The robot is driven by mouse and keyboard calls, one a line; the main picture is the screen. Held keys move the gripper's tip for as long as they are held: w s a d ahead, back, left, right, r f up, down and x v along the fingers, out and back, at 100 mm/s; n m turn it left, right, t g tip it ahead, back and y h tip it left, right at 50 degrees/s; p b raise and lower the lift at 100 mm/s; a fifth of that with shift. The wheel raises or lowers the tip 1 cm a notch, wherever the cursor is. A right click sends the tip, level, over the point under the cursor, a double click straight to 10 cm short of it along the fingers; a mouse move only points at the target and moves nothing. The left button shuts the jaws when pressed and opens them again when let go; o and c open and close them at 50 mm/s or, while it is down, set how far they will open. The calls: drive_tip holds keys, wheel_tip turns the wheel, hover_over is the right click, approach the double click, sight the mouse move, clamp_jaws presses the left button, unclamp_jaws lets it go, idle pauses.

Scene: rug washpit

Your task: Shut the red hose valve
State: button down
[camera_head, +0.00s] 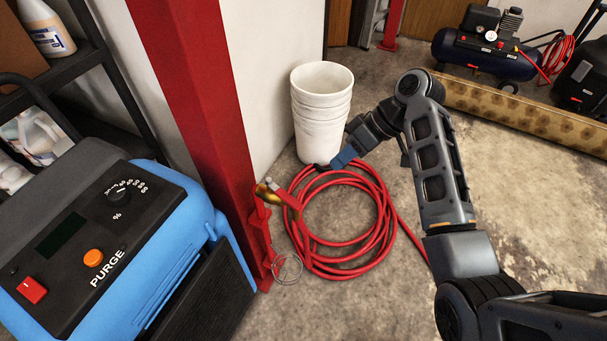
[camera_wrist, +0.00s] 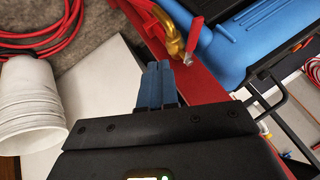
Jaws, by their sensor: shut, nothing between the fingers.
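The hose valve is a brass tap (camera_head: 268,194) with a red lever (camera_head: 286,197), mounted on the red post at its lower part. In the wrist view the brass body (camera_wrist: 173,38) and the red lever (camera_wrist: 195,35) show beyond my fingertips, slightly right of them. My gripper (camera_head: 343,158) has blue fingers, closed together and empty. It hangs to the right of the valve in the head view, in front of the white buckets, with a gap to the lever. The fingers (camera_wrist: 157,68) also show shut in the wrist view. I cannot tell the lever's exact setting.
A coiled red hose (camera_head: 345,235) lies on the floor below the valve. Stacked white buckets (camera_head: 320,110) stand by the wall. The red post (camera_head: 205,90) and a blue machine (camera_head: 180,215) border the valve on the left. Open floor (camera_head: 530,205) lies to the right.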

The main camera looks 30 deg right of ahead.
sight(283, 194)
drive_tip(key=w+a+f, duration=0.1)
drive_tip(key=a+f, duration=0.5)
drive_tip(key=a, duration=0.3)
drive_tip(key=shift+w+p, duration=0.2)
drive_tip(key=shift+p, duration=0.2)
drive_tip(key=shift+f, duration=0.1)
drive_tip(key=shift+s, duration=0.1)
